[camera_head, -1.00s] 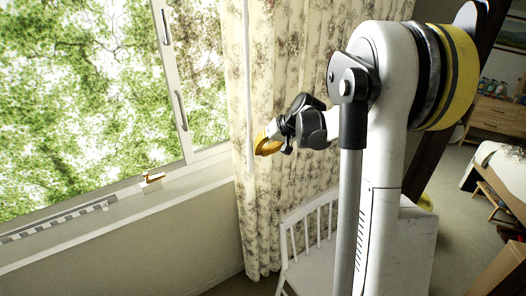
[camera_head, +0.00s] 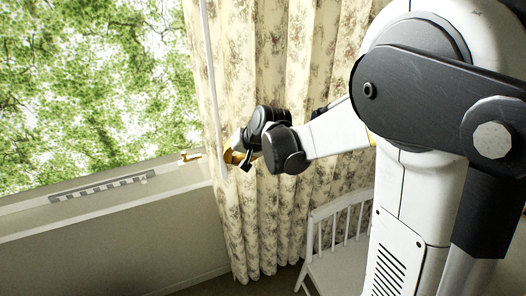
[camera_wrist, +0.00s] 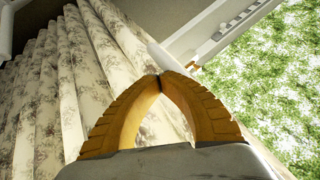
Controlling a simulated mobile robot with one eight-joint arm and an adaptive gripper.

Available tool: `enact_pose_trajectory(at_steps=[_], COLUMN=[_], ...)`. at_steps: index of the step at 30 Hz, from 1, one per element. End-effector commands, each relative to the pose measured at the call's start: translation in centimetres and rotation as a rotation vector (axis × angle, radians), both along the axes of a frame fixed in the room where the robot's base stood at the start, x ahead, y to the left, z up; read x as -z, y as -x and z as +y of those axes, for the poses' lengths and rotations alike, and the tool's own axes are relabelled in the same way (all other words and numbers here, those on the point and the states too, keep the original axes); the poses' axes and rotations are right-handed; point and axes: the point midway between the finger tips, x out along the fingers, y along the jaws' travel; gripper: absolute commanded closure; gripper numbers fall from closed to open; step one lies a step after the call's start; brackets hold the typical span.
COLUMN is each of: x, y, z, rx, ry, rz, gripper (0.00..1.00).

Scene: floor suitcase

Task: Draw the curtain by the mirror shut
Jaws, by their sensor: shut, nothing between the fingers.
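The curtain (camera_head: 285,90) is beige with a floral print and hangs in folds to the floor at the right of the window. Its left edge stands beside a brass fitting on the sill, with bare glass to the left. A thin white rod (camera_head: 210,70) hangs along that edge. My gripper (camera_head: 230,157), with yellow fingers, is at the rod and curtain edge. In the wrist view its fingertips (camera_wrist: 160,78) meet with nothing between them. The white rod (camera_wrist: 172,62) shows just behind the tips; contact is unclear. Curtain folds (camera_wrist: 75,75) fill the left. No mirror is visible.
The window (camera_head: 90,80) shows green foliage. The brass fitting (camera_head: 189,157) stands on the sill (camera_head: 130,190), left of my gripper. A white chair (camera_head: 335,255) stands close to the curtain's lower right. My arm hides the room on the right.

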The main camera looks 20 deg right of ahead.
Motion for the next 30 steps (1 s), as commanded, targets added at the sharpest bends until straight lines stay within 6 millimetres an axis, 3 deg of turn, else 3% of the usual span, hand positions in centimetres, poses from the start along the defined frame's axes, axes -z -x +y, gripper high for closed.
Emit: enact_pose_trajectory(at_steps=[1,3,21,30], x=[0.0,0.0,0.0,0.0], y=[0.1,0.2,0.9,1.2], z=[2.2,4.7,26.2,34.9], rx=[-0.009,-0.009,-0.007,-0.004], ry=[0.001,0.001,0.0,0.0], rz=[-0.001,-0.001,-0.001,-0.001], gripper=[1.0,1.0,1.0,1.0])
